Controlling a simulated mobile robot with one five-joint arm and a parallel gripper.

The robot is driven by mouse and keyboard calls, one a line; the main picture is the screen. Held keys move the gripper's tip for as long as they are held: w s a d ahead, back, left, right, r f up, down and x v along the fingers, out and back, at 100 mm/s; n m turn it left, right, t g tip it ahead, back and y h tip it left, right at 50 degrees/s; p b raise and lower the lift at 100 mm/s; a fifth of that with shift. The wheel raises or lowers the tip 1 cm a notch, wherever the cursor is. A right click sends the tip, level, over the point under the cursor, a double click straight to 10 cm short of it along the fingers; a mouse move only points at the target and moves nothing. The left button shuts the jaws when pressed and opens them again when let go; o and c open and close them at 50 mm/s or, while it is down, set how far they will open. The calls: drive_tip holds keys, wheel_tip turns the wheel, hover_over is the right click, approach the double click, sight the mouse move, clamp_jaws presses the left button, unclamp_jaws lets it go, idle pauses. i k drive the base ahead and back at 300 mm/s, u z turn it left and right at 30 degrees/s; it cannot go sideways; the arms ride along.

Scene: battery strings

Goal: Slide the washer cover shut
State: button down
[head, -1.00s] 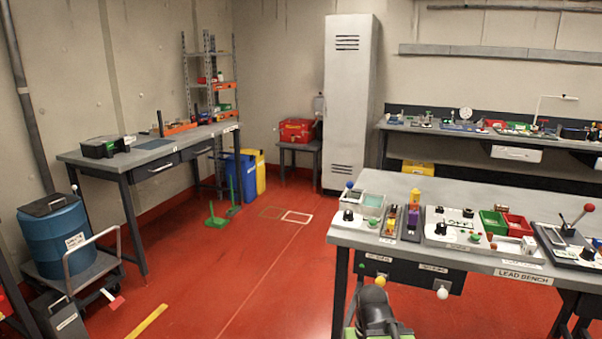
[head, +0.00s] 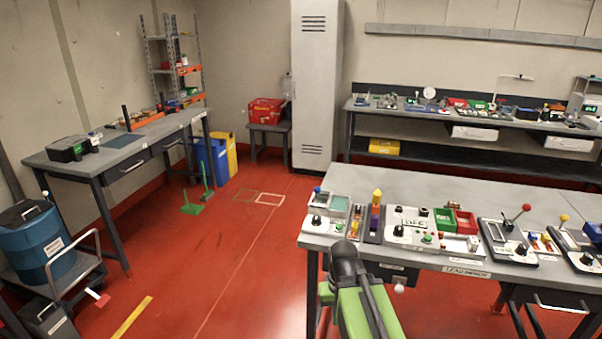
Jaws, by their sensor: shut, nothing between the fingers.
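I cannot make out which part is the washer cover; nothing legible marks it at this distance. Several small devices stand along the front of the lead bench (head: 420,190). At its left end is a white unit (head: 318,224) with a black knob and two box-like compartments, one grey and one greenish. Whether a cover on it is open or shut is too small to tell. My green and black arm rises at the bottom centre, in front of the bench's left part. I cannot make out my gripper's fingers in this view.
Red and green bins (head: 464,222) and a red-knobbed lever device (head: 510,240) stand further right on the bench. A blue drum (head: 38,240) on a cart stands at left. A second bench (head: 80,160) lines the left wall.

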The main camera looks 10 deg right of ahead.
sight(317, 189)
drive_tip(key=u, duration=2.1)
drive_tip(key=k, duration=0.7)
drive_tip(key=z, duration=0.5)
drive_tip(key=i, duration=1)
drive_tip(key=u, duration=0.1)
